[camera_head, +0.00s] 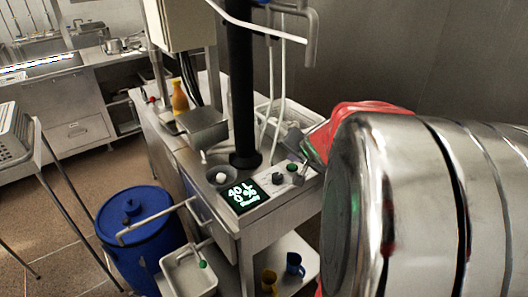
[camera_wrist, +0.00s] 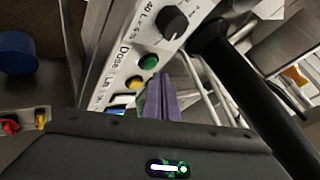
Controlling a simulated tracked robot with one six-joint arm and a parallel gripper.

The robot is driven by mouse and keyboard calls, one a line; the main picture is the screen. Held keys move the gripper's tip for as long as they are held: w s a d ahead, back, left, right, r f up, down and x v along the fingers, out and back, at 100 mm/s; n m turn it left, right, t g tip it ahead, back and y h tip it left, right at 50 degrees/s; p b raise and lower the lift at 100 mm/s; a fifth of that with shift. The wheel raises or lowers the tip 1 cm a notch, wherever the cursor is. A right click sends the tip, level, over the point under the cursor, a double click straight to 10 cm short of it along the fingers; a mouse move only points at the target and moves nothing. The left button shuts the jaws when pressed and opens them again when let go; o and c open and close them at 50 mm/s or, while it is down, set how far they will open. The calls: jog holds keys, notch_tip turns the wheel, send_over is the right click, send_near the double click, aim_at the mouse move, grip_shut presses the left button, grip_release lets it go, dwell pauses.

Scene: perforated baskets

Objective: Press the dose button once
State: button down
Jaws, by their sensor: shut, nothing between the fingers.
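In the wrist view, a light control panel carries a green button (camera_wrist: 148,62) and a yellow button (camera_wrist: 134,82) beside lettering that reads "Dose". I cannot tell which of the two the label belongs to. My gripper (camera_wrist: 164,88) shows as purple-grey fingers held together and empty, with their tips just below and right of the green button. I cannot tell whether they touch the panel. In the head view, the green button (camera_head: 292,168) is on the machine's top.
A black knob (camera_wrist: 173,22) and a thick black column (camera_wrist: 250,85) stand near the buttons. In the head view, a lit display (camera_head: 243,196) reads "40 L" and "0 %".

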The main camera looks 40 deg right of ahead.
aim_at(293, 171)
jog(key=shift+f, duration=0.8)
dwell(0.9)
jog(key=shift+r, duration=0.95)
jog(key=shift+r, duration=0.1)
notch_tip(293, 171, up, 5)
jog(key=shift+f, duration=0.1)
dwell(0.6)
dwell(0.7)
